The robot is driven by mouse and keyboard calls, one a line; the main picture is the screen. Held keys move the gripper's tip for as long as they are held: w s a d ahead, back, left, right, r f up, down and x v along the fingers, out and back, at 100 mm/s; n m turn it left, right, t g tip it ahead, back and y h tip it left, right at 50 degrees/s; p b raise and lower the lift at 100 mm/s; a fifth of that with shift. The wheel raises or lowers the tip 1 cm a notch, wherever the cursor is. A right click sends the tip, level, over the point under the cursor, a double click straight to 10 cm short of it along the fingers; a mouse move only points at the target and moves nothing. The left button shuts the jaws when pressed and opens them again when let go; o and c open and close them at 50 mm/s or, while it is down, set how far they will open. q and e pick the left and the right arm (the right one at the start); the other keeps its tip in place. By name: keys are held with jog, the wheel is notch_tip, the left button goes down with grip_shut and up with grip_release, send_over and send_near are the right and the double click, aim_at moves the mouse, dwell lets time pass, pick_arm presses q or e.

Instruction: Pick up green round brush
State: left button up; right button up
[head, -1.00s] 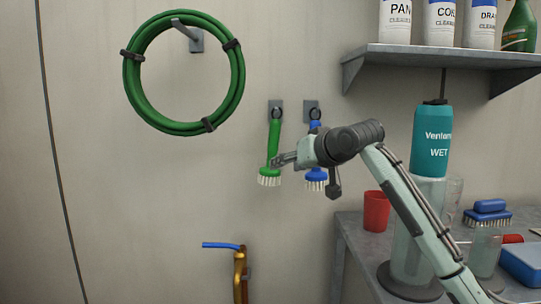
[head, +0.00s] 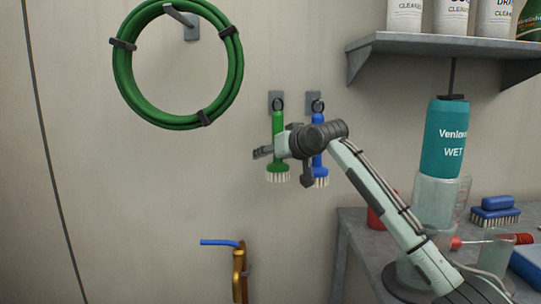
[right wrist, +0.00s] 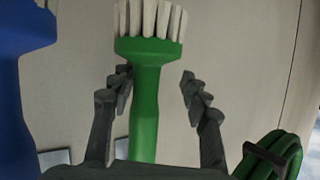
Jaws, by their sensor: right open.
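The green round brush (head: 278,174) hangs by its ring from a wall hook, bristles down. In the right wrist view the green brush (right wrist: 143,110) shows with its white bristles at the top. My right gripper (head: 263,153) is at the brush, in front of part of its handle. In the right wrist view the open fingers (right wrist: 156,88) stand on either side of the green handle just by the head. The handle is nearer the left finger, and I cannot tell whether they touch. My left gripper is not in view.
A blue brush (head: 320,175) hangs close on the right, partly behind my right arm. A coiled green hose (head: 122,85) hangs at the upper left. A brass tap (head: 239,265) is below. A shelf (head: 430,42) and a grey counter (head: 352,225) are at the right.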

jog(key=shift+c, duration=0.6)
grip_shut()
jog(key=shift+r, duration=0.1)
